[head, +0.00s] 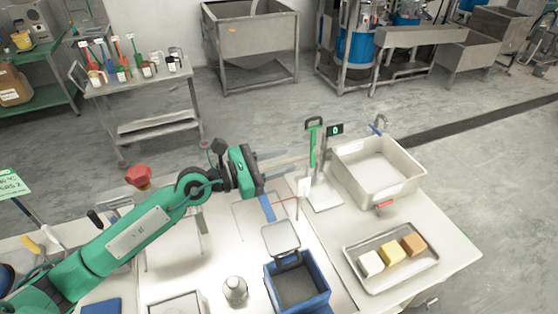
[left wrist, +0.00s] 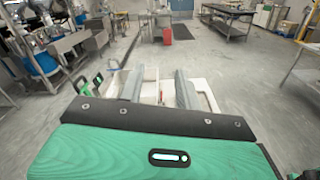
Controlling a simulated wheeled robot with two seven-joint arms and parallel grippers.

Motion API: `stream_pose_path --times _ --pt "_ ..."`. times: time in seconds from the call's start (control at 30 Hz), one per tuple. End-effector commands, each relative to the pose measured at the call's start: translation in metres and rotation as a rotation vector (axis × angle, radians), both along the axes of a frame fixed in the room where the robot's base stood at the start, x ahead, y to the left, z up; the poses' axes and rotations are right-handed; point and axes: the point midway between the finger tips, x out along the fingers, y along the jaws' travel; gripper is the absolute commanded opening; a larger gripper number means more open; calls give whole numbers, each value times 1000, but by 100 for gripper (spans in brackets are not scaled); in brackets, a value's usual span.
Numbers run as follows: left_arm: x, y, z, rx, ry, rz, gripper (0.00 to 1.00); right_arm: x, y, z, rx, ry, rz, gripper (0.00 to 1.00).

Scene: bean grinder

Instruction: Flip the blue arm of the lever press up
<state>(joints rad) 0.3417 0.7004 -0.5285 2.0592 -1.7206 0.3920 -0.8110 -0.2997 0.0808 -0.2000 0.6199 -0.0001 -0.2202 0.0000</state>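A short blue bar (head: 267,207), which looks like the lever press's blue arm, slants down just below my left gripper's green body. Its upper end is hidden behind the gripper, and I cannot tell whether they touch. The rest of the press is hard to make out. My left gripper (head: 278,164) reaches out over the table with its grey fingers apart and pointing right. In the left wrist view the two fingers (left wrist: 158,90) are also apart, with nothing held between them. My right gripper is not in view.
A blue box (head: 298,284) with a grey plate above it stands at the front. A green-handled stand (head: 313,145), a white basin (head: 377,170) and a metal tray (head: 388,262) with three blocks are to the right. A red knob (head: 139,176) is behind my left arm.

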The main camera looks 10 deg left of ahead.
Motion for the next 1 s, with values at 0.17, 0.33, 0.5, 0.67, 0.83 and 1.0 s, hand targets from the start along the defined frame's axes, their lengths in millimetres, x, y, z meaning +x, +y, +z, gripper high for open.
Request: stream_pose_path --times 0.17,0.33,0.5,0.67,0.83,1.0 --pt "0 0 0 0 0 0 34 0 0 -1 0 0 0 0" --pt "-6 10 -4 2 0 1 34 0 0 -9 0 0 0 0" --pt "-22 32 -7 3 0 2 34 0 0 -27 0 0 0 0" --pt "-38 55 -8 3 0 2 34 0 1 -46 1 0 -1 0" --pt "-54 79 -8 3 1 3 34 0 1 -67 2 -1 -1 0" --pt "-67 98 -6 2 2 2 34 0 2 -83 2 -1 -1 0"
